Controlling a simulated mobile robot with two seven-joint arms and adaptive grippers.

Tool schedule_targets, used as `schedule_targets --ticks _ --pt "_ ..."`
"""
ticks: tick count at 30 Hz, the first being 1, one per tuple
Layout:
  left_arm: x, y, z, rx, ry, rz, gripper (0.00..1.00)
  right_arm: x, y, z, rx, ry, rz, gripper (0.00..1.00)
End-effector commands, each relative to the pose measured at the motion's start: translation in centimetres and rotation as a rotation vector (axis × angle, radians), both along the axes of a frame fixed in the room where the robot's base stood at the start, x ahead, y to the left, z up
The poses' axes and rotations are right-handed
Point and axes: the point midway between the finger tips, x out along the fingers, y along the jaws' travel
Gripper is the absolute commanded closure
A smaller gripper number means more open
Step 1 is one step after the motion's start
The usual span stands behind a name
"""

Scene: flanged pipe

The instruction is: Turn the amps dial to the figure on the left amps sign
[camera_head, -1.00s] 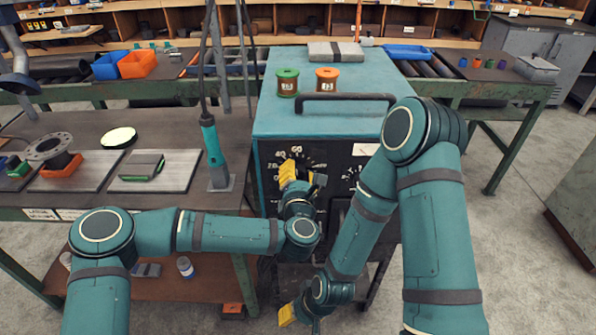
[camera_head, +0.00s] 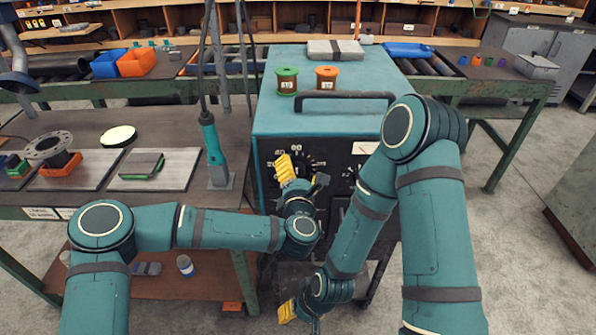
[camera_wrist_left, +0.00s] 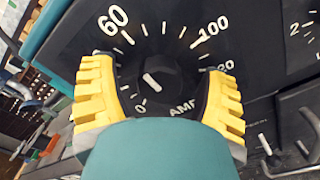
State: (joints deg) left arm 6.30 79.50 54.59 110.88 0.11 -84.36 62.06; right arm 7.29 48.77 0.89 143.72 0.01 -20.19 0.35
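The amps dial (camera_wrist_left: 155,80) is a dark round knob on the welder's black front panel. Its white mark slants from upper left to lower right in the left wrist view; 0, 60 and 100 are readable around it, and the left finger hides part of the scale. My left gripper (camera_head: 285,168) is open in front of it. In the left wrist view its yellow fingers (camera_wrist_left: 160,98) stand either side of the knob, seemingly apart from it. I cannot make out an amps sign for certain. My right gripper (camera_head: 287,312) hangs low, its opening unclear.
The teal welder (camera_head: 330,75) carries a green spool (camera_head: 287,80) and an orange spool (camera_head: 326,77) with small white labels, behind a dark handle (camera_head: 345,96). Another dial scale (camera_wrist_left: 309,30) lies to the right. A workbench (camera_head: 95,125) with metal plates stands left.

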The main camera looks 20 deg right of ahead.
Motion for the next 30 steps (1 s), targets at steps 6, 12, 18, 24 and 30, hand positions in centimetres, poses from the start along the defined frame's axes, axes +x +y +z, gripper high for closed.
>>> schedule_targets --ticks 6,12,18,24,30 --pt "-0.3 0.0 0.0 0.000 0.001 -0.001 0.26 0.0 0.0 0.0 0.000 0.000 0.000 0.53" --pt "-2.7 0.7 0.0 0.001 0.001 -0.004 0.26 0.0 0.0 0.0 0.000 0.000 0.000 0.53" --pt "-6.7 1.8 -0.1 0.002 0.002 -0.005 0.26 0.0 0.0 0.0 0.000 0.000 0.000 0.53" --pt "-9.9 2.8 0.0 0.000 0.001 -0.003 0.26 0.0 0.0 0.0 0.000 0.000 0.000 0.53" --pt "-11.4 3.3 0.0 0.000 0.001 -0.001 0.26 0.0 0.0 0.0 0.000 0.000 0.000 0.53"
